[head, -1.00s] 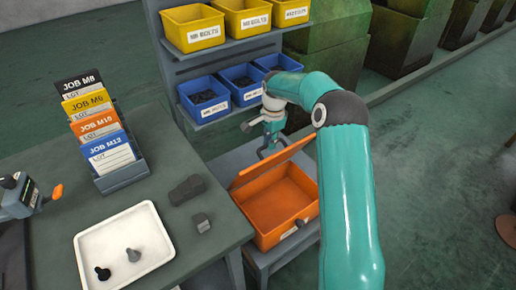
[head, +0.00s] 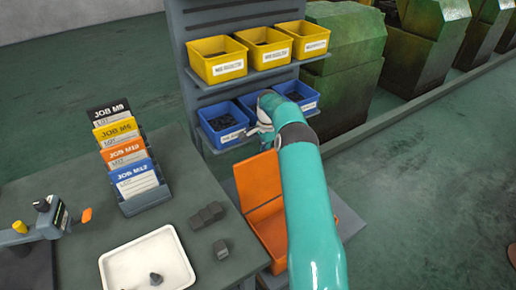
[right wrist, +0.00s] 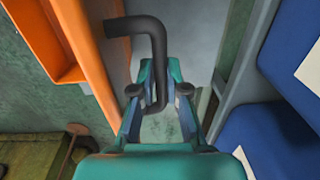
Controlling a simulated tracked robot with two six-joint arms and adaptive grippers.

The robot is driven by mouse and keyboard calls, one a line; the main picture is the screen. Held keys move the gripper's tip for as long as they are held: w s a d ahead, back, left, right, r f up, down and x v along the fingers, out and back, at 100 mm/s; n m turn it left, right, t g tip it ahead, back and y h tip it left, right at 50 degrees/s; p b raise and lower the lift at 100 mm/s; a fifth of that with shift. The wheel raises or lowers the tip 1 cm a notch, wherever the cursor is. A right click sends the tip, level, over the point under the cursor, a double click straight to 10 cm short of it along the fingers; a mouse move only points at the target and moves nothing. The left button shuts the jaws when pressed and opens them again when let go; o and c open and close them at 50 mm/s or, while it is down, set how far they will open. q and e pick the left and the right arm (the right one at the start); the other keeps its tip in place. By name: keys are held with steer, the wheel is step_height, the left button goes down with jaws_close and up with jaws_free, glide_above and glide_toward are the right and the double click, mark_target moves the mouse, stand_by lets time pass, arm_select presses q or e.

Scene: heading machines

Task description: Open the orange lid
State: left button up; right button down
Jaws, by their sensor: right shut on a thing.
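The orange lid (head: 260,180) stands steeply raised at the back of the orange box (head: 274,240), and the box's inside shows in part. My right arm hides the box's right side in the head view. My right gripper (head: 262,135) is behind the lid's upper edge, by the blue bins. In the right wrist view, my right gripper (right wrist: 157,98) is shut on a black bent handle (right wrist: 158,60), which runs to the orange lid (right wrist: 88,50). My left gripper is not in view.
Blue bins (head: 222,135) and yellow bins (head: 218,68) sit on the rack close behind my right gripper. The grey bench at left bears a white tray (head: 120,265), a job card holder (head: 146,200) and dark blocks (head: 206,215). Green machines (head: 430,65) stand at the back right.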

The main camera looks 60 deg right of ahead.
steer(key=shift+f, duration=0.25)
steer(key=c, duration=1.6)
jaws_free()
steer(key=shift+c, duration=0.2)
steer(key=o, duration=0.5)
steer(key=shift+w+d+f, duration=0.2)
steer(key=shift+w, duration=0.15)
steer(key=shift+c, duration=0.2)
steer(key=shift+s+r, duration=0.1)
steer(key=shift+r, duration=0.05)
steer(key=shift+s+r, duration=0.1)
steer(key=shift+r, duration=0.3)
step_height(320, 180, up, 11)
steer(key=shift+s+a, duration=0.2)
steer(key=shift+a, duration=0.05)
